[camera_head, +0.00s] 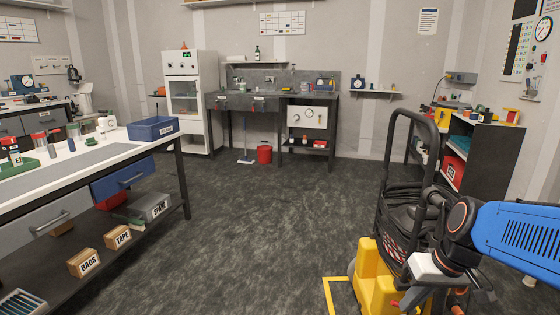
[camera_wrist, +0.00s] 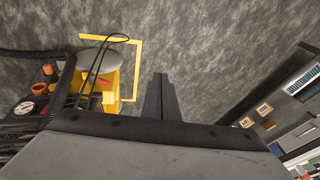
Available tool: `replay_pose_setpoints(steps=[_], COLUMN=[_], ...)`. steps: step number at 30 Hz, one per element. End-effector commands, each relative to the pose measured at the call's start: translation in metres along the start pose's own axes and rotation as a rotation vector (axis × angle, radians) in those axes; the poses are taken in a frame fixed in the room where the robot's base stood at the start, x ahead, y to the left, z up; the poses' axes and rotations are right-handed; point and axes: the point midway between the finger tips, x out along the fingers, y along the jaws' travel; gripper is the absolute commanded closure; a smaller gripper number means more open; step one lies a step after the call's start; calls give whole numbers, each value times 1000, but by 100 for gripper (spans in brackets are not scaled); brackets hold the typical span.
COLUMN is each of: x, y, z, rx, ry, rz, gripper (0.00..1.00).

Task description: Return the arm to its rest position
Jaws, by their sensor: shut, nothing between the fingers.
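My arm shows at the right of the head view, with a blue link reaching in from the right edge and dark joints at its end. My gripper (camera_wrist: 161,88) shows in the middle of the wrist view. Its dark fingers are together, with nothing between them, and point out over bare floor. In the head view I cannot make out the fingers.
A yellow object (camera_head: 367,276) stands close to my arm; it also shows in the wrist view (camera_wrist: 108,77), by yellow floor tape (camera_wrist: 138,55). A white-topped bench (camera_head: 75,168) is at left, a red bucket (camera_head: 264,154) at the back. The middle floor is clear.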

Motion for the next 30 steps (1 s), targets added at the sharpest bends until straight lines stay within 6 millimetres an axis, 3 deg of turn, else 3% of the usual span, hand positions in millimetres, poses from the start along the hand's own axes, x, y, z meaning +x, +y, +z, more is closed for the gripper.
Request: replay_pose_setpoints(steps=[9,15,30], x=[-31,-43,-48], y=[-17,-19,-18], z=[47,67,75], rx=[-16,-11,-5], ry=[97,160,188], rz=[131,182,203], gripper=[100,100,100])
